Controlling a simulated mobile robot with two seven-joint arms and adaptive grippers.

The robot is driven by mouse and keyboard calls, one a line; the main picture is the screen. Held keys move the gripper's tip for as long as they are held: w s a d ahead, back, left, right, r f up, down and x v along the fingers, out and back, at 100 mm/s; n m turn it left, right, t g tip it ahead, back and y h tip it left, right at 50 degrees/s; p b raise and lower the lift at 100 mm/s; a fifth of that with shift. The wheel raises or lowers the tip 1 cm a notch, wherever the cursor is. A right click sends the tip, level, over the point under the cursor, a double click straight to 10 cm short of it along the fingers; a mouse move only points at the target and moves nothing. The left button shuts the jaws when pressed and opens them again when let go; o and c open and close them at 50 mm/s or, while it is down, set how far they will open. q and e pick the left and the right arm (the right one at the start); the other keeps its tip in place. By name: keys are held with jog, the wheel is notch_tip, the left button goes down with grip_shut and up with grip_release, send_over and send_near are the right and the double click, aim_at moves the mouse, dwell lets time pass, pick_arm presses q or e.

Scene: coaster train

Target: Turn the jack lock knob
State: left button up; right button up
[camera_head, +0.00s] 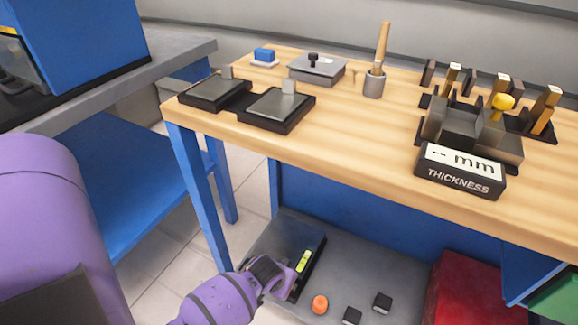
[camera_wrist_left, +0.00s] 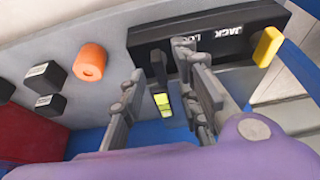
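A black panel (camera_wrist_left: 215,35) with upside-down lettering reading "JACK" and a partly covered "LOCK" fills the top of the left wrist view. A black upright knob or lever (camera_wrist_left: 157,68) stands on it, left of the lettering. A yellow knob (camera_wrist_left: 268,46) is at its right end. Which one is the jack lock knob I cannot tell for sure. My left gripper (camera_wrist_left: 162,72) is open, its two fingers apart, with the black knob in the gap and nothing visibly clamped. In the head view my left gripper (camera_head: 275,278) is low beside the panel. My right gripper is not in view.
A yellow-green level vial (camera_wrist_left: 162,104) shows between the fingers. An orange knob (camera_wrist_left: 90,62) and black blocks (camera_wrist_left: 44,77) lie left of them. Above is a wooden bench (camera_head: 350,115) with a thickness display (camera_head: 460,172); its blue leg (camera_head: 198,190) stands near my arm.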

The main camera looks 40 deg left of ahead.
pick_arm(q)
jog(key=shift+x, duration=0.9)
grip_shut()
